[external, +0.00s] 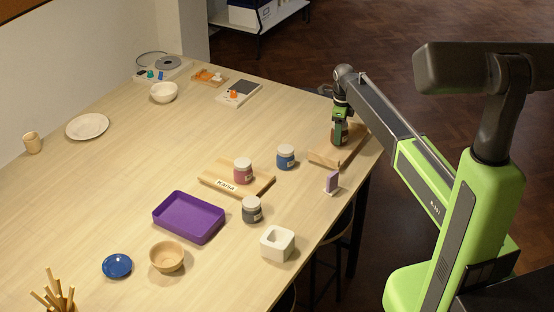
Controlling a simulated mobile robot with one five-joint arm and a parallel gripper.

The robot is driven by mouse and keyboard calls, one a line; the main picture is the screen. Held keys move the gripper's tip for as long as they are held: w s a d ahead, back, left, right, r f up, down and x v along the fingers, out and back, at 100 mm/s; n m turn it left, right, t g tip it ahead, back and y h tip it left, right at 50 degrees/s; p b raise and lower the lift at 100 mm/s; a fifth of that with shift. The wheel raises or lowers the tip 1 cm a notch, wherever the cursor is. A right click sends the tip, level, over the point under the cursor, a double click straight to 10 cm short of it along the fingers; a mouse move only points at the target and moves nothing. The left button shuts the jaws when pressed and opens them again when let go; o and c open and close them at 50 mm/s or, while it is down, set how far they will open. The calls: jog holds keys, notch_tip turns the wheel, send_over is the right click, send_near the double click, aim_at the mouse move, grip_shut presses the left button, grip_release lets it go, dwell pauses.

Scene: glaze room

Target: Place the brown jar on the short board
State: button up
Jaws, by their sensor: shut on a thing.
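My gripper (339,118) points down at the right side of the table. It is shut on the brown jar (340,138), which is upright and partly hidden by the fingers. The jar is over a plain wooden board (324,157) near the table's right edge; I cannot tell whether its base touches the wood. This board looks a little shorter than the labelled wooden board (219,181) at the middle of the table. A pink jar (243,172) with a white lid stands on the labelled board.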

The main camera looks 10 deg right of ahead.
jog(key=shift+f, duration=0.4)
jog(key=o, duration=1.7)
notch_tip(320, 180, up, 13)
jog(key=p, duration=1.2)
jog(key=shift+f+p, duration=0.15)
jog(key=shift+p, duration=0.25)
jog(key=shift+s+f, duration=0.15)
jog(key=shift+s, duration=0.1)
jog(key=s+d+n, duration=0.2)
jog(key=s+n, duration=1)
jog(key=s, duration=0.3)
jog(key=s+d+n, duration=0.3)
jog(key=s+n, duration=0.9)
jog(key=s, duration=0.3)
